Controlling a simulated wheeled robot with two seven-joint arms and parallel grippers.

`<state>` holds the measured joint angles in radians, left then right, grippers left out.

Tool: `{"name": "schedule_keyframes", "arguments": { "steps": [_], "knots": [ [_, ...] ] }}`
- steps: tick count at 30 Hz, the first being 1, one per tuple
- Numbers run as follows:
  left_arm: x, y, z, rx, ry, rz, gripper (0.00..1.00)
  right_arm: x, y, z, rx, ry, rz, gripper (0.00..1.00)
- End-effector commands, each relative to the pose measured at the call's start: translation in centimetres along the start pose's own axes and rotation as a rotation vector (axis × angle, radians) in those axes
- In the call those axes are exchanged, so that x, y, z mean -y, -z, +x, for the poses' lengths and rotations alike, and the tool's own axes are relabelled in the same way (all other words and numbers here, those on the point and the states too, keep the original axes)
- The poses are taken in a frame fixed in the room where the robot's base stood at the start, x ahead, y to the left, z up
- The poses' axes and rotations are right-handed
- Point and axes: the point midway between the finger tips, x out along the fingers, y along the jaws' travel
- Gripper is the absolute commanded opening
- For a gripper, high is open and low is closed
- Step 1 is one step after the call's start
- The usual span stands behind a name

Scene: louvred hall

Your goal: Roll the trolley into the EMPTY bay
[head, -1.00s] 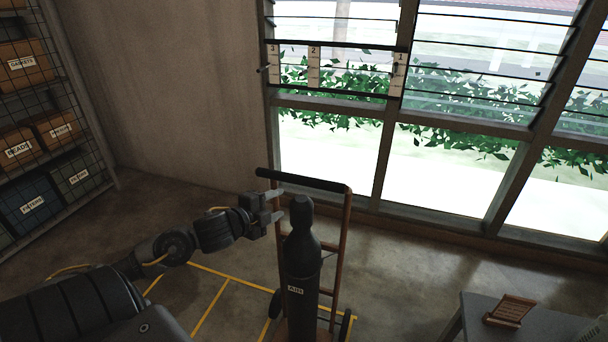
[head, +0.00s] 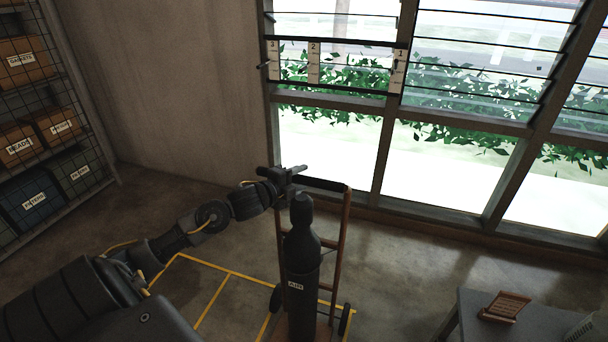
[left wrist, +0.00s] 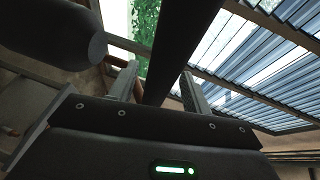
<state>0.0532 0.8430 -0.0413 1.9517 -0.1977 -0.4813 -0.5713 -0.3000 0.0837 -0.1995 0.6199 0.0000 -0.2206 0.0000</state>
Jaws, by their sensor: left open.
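The trolley has a brown upright frame (head: 341,245), a black handle bar (head: 325,184) across its top and dark wheels. It carries a black cylinder (head: 301,250) with a small white label. My left gripper (head: 290,174) is at the left part of the handle bar. In the left wrist view its two fingers (left wrist: 160,82) are apart, with the black bar (left wrist: 182,40) running between them. Yellow floor lines (head: 212,300) mark bays left of the trolley; the visible floor inside is bare, and my arm hides part of them. My right gripper is not in view.
A mesh-fronted shelf (head: 50,130) with labelled boxes stands at the left wall. A grey table (head: 468,318) with a brown plaque (head: 505,307) is at the lower right. A louvred window wall (head: 440,122) closes the back. Floor right of the trolley is clear.

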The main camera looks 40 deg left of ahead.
Motion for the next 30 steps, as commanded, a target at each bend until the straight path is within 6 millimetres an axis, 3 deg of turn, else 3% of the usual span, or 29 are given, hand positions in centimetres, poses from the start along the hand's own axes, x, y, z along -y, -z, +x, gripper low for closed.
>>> {"name": "schedule_keyframes", "arguments": {
  "steps": [6,16,27,30],
  "knots": [
    [0.0,0.0,2.0,0.000,0.000,-0.001,0.49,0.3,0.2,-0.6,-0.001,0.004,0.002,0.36],
    [-0.1,0.0,2.3,0.000,-0.001,-0.001,0.49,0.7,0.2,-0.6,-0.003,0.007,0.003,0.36],
    [-0.1,0.0,2.2,0.000,-0.002,0.000,0.00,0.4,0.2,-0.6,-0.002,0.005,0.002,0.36],
    [-0.1,0.0,2.2,0.001,-0.002,0.000,0.00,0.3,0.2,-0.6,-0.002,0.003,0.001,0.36]
  ]
}}
